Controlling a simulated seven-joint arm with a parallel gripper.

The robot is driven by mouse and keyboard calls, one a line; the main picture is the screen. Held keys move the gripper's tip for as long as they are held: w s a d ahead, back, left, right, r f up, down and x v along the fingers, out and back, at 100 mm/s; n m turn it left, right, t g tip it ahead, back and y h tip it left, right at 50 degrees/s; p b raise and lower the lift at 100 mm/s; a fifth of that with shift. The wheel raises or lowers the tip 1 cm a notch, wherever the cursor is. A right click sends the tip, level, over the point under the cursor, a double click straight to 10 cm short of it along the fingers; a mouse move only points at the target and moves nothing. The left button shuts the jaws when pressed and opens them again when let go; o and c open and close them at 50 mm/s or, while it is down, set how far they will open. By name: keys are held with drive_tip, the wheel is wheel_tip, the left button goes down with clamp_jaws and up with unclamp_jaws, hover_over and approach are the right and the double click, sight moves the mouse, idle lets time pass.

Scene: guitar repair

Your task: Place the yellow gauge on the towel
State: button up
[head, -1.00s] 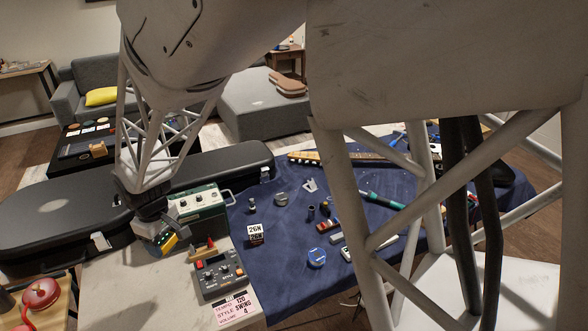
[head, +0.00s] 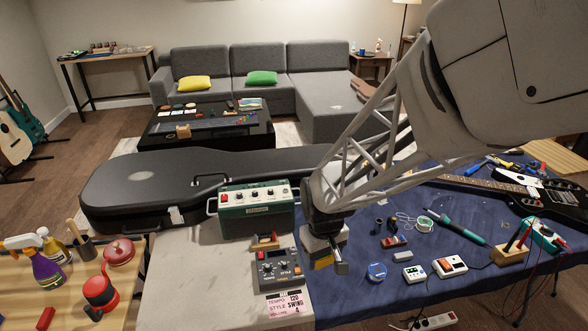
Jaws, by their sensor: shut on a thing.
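The yellow gauge (head: 323,263) is in my gripper (head: 328,262) in the head view, with only a small yellow part showing below the jaws. My gripper is shut on it and points down near the left edge of the navy blue towel (head: 345,303). The towel covers the right part of the table. I cannot tell how high the gauge is above the surface. My gripper and arm hide part of the towel behind them.
A green amplifier (head: 256,211) and a grey pedal (head: 280,268) stand just left of my gripper. A blue round item (head: 377,271), a white device (head: 414,273) and an orange-and-white device (head: 450,266) lie on the towel. The towel's front left is clear.

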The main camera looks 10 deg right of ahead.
drive_tip(key=s+d+f+m, duration=0.2)
drive_tip(key=s+d+m, duration=0.1)
drive_tip(key=s+d, duration=0.4)
wheel_tip(320, 180, down, 11)
drive_tip(key=s+a, duration=0.1)
drive_tip(key=shift+s+r, duration=0.15)
drive_tip(key=shift+s, duration=0.05)
idle(0.4)
hover_over(336, 277)
drive_tip(key=shift+d+f, duration=0.1)
drive_tip(key=shift+f, duration=0.6)
idle(0.5)
drive_tip(key=shift+f, duration=0.1)
drive_tip(key=shift+f, duration=1.7)
